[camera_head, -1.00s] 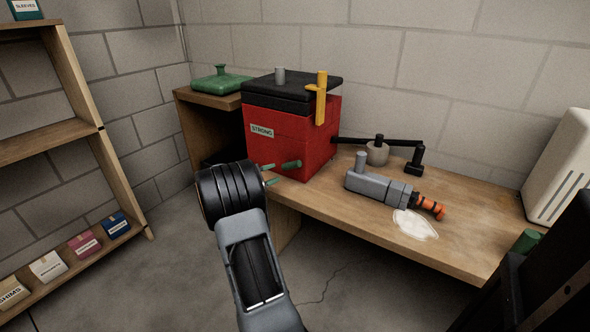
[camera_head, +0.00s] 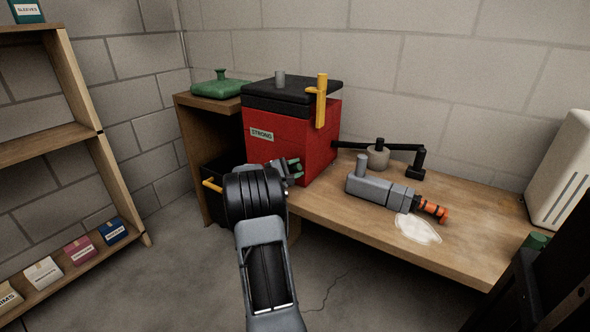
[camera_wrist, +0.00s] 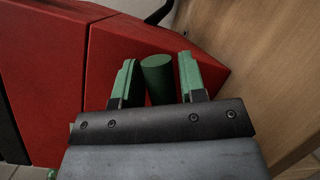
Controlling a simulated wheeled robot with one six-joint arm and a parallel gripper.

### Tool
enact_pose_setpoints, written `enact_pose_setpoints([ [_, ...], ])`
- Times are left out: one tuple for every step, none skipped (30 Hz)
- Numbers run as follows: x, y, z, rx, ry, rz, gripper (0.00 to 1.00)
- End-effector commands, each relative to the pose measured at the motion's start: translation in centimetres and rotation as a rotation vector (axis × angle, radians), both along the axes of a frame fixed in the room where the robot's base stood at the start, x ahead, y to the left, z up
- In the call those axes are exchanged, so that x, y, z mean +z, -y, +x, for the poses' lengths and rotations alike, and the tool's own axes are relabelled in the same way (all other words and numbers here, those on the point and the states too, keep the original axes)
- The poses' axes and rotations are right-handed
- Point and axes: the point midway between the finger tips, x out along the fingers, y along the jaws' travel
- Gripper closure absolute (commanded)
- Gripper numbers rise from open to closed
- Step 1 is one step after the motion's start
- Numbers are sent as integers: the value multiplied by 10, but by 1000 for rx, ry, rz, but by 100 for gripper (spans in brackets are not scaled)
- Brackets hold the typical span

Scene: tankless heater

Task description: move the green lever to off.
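The red box labelled STRONG (camera_head: 285,142) stands on the wooden bench with a black lid. The green lever (camera_wrist: 158,78) is a short dark green cylinder standing out from the red front, seen in the wrist view. My gripper (camera_wrist: 160,80) has its two green-padded fingers on either side of it, with a narrow gap at each side, so it is open around the lever. In the head view my gripper (camera_head: 295,168) is at the lower front of the box, and the lever there is hard to tell from the fingers.
A yellow handle (camera_head: 321,100) stands at the box's upper right edge. A grey tool with an orange end (camera_head: 380,188) and a white patch (camera_head: 417,228) lie on the bench (camera_head: 465,250). A black bin with a yellow handle (camera_head: 218,170) is under the left shelf.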

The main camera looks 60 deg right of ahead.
Motion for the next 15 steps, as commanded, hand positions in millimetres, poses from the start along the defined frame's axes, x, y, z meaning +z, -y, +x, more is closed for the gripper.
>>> enact_pose_setpoints([
  [0,0,0,0,0,0,62],
  [0,0,0,0,0,0,65],
  [0,0,0,0,0,0,69],
  [0,0,0,0,0,0,72],
  [0,0,0,0,0,0,75],
  [0,0,0,0,0,0,78],
  [0,0,0,0,0,0,81],
  [0,0,0,0,0,0,84],
  [0,0,0,0,0,0,88],
  [0,0,0,0,0,0,91],
  [0,0,0,0,0,0,94],
  [0,0,0,0,0,0,98],
  [0,0,0,0,0,0,100],
  [0,0,0,0,0,0,100],
  [0,0,0,0,0,0,100],
])
